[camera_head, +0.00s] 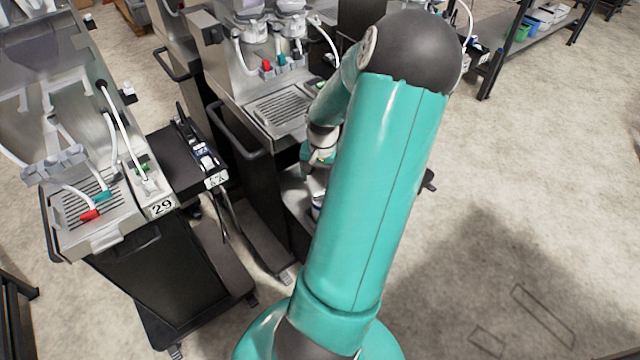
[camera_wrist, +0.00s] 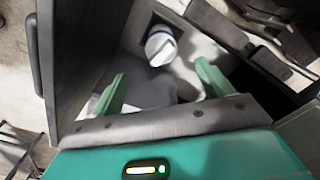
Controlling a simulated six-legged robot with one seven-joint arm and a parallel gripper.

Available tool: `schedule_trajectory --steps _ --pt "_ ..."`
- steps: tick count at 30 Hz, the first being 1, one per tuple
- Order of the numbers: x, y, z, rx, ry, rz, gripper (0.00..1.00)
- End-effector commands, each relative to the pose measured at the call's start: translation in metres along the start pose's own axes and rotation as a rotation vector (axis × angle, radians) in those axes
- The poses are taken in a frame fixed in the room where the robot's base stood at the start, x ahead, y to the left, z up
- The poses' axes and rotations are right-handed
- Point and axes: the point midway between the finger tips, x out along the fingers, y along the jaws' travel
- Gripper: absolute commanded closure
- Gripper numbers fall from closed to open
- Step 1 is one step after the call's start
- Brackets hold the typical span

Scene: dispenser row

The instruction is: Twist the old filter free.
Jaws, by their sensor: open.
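In the wrist view a white cylinder with a dark band, which looks like the filter (camera_wrist: 161,47), sits in a dark recess inside a cabinet. My gripper (camera_wrist: 160,85) is open, with its two green fingers apart and nothing between them. The filter lies beyond the fingertips, between their lines, and does not touch them. In the head view my gripper is mostly hidden behind my own arm.
A dispenser cart marked 29 (camera_head: 127,205) stands at the left. The middle dispenser (camera_head: 270,75) stands behind my arm. In the wrist view a dark cabinet wall (camera_wrist: 85,50) rises close on the left. The floor at the right is clear.

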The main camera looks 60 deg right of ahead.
Motion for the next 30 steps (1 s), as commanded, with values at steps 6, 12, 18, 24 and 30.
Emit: schedule_trajectory --steps 6,12,18,24,30 --pt "0.028 -0.003 0.002 -0.002 -0.005 -0.001 0.21" --pt "0.065 -0.004 0.001 -0.004 -0.004 0.0 0.21" --pt "0.1 -0.005 0.002 -0.004 -0.004 0.0 0.21" --pt "0.126 -0.004 0.001 -0.002 -0.002 0.001 0.21" --pt "0.134 -0.003 0.001 -0.003 -0.001 0.001 0.21"
